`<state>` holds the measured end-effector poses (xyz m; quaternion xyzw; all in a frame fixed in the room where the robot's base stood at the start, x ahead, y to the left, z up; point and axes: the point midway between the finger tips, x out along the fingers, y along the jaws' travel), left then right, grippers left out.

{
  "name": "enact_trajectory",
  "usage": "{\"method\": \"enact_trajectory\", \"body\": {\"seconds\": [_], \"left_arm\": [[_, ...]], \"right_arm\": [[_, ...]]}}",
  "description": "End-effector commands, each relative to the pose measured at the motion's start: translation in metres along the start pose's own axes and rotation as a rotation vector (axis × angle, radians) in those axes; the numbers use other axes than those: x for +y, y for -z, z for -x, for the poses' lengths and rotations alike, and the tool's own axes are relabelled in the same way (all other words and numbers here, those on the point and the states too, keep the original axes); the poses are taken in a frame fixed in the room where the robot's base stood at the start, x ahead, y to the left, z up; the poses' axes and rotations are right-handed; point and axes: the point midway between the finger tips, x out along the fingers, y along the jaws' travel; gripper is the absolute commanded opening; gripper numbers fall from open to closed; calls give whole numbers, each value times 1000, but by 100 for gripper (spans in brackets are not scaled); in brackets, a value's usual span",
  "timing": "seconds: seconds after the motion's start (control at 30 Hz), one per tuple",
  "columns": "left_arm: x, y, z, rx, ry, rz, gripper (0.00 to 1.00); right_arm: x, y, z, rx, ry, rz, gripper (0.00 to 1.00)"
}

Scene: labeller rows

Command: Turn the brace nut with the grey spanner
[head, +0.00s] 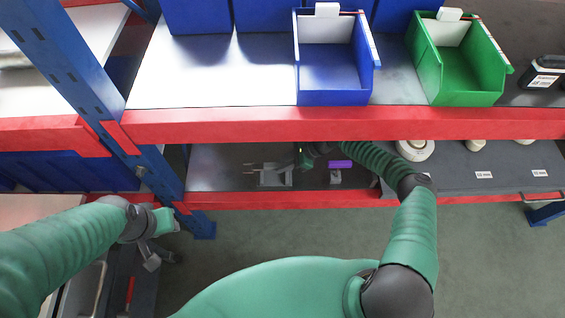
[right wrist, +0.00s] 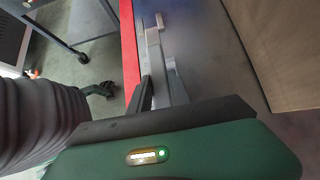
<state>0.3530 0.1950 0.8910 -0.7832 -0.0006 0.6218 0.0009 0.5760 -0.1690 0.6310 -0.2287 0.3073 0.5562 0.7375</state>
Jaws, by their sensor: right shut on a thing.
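My right gripper (head: 287,167) reaches left over the lower shelf, with its green hand just to the right. In the right wrist view its fingers (right wrist: 160,88) are shut on a narrow grey piece (right wrist: 165,62), which seems to be the grey spanner; its ends are partly hidden. A pale block (right wrist: 152,36) shows beyond the fingertips, close to the red shelf edge. Small grey fittings (head: 272,179) stand under the gripper. I cannot make out the brace nut for certain. My left gripper (head: 158,254) hangs low beside the blue upright; its fingers are unclear.
A purple block on a grey stand (head: 340,165) is right of the gripper. The red front beam (head: 340,124) overhangs the lower shelf. Blue (head: 333,85) and green (head: 460,70) bins stand above. A round white part (head: 416,151) sits at right. A blue upright (head: 160,178) bounds the left.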

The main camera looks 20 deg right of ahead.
Motion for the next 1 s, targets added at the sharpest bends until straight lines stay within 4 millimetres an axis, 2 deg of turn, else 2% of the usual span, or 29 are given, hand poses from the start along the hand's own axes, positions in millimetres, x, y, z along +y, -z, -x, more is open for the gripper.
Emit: {"method": "enact_trajectory", "body": {"seconds": [0.53, 1.0], "left_arm": [[0, -8, -32, 0, 0, 0, 36], [0, -9, -37, 0, 0, 0, 36]], "right_arm": [[0, 34, -34, 1, 0, 1, 0], [0, 40, -40, -1, 1, 1, 0]]}}
